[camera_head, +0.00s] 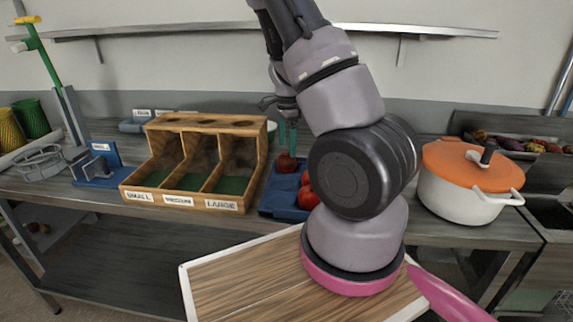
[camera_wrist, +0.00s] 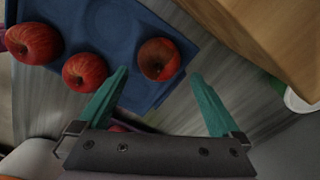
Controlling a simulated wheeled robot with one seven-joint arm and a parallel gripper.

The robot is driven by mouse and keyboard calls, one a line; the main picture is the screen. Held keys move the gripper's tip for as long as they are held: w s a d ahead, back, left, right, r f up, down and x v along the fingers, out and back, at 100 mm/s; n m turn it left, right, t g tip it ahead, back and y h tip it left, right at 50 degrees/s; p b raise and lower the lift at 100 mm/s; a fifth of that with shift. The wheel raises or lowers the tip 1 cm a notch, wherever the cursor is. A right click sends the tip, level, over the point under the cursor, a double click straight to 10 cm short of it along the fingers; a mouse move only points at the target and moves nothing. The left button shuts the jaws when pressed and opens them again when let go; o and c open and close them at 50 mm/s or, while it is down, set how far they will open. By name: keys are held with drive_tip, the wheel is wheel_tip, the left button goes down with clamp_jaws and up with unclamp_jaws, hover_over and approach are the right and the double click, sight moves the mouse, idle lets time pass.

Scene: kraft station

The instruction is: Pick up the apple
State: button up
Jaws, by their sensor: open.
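Red apples rest in a blue tray (camera_head: 283,203) on the counter, right of the wooden sorter. One darker apple (camera_wrist: 159,59) sits near the tray's corner in the wrist view, ahead of and between my fingertips; it also shows in the head view (camera_head: 286,163). Two more apples, one at the middle (camera_wrist: 84,71) and one at the left (camera_wrist: 33,43), lie to its left. My gripper (camera_wrist: 160,75) is open with its teal fingers spread, and nothing is between them. In the head view my arm hides part of the tray.
A wooden sorter (camera_head: 200,122) with SMALL, MEDIUM and LARGE bins stands close left of the tray. A white pot with an orange lid (camera_head: 472,170) stands at the right. A wood-topped board (camera_head: 235,282) lies in front.

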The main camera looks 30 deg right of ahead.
sight(287, 155)
drive_tip(key=shift+s+a+f, duration=0.1)
drive_tip(key=shift+a+f, duration=0.05)
drive_tip(key=shift+f, duration=2.6)
drive_tip(key=c, duration=1.3)
wheel_tip(287, 155, up, 10)
drive_tip(key=shift+r, duration=0.1)
